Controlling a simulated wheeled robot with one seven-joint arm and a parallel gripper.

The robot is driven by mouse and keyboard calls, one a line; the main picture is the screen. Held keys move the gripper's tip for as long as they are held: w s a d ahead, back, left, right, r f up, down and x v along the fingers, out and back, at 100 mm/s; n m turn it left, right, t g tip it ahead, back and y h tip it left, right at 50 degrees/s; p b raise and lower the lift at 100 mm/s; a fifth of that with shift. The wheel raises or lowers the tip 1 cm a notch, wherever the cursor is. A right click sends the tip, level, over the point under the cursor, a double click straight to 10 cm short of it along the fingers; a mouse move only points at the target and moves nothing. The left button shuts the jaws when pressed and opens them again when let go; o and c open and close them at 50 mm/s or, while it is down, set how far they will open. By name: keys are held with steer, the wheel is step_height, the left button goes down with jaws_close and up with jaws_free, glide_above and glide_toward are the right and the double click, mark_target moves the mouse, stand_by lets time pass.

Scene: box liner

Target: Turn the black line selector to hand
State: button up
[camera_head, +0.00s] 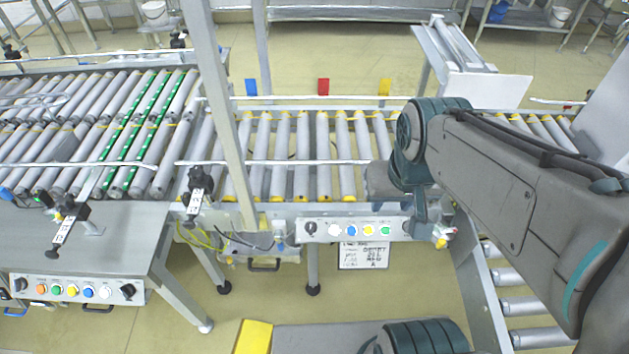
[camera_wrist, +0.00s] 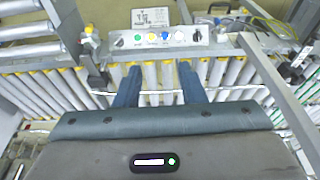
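A light control panel (camera_head: 345,230) is mounted on the near side of the middle roller conveyor. At its left end is a black selector knob (camera_head: 310,228), followed by white, blue, yellow and green buttons. In the wrist view the panel (camera_wrist: 160,46) appears the other way round, with one black knob (camera_wrist: 195,35) on its right and another (camera_wrist: 118,42) on its left. The knobs' printed labels are too small to read. My gripper (camera_wrist: 158,72) is open, its two fingers apart and empty, apart from both knobs. In the head view it is near the panel's right end.
Another panel (camera_head: 75,290) with black end knobs and coloured buttons sits at lower left. A yellow fitting (camera_head: 441,243) stands right of the middle panel. A sign (camera_head: 363,255) hangs below it. A metal post (camera_head: 222,115) rises left of the panel.

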steer(key=w+a+f+n+b, duration=0.1)
steer(key=w+a+f+b, duration=0.25)
steer(key=f+b, duration=0.35)
steer(key=w+a+f+b, duration=0.2)
steer(key=w+f+b, duration=0.2)
steer(key=f+b, duration=0.35)
steer(key=n+t+y+b, duration=0.1)
steer(key=n+b, duration=0.1)
steer(key=b, duration=0.9)
glide_toward(311, 227)
steer(key=b+x, duration=0.5)
steer(key=x, duration=0.3)
steer(key=shift+w+f, duration=0.15)
steer(key=shift+f, duration=0.1)
steer(key=c, duration=0.8)
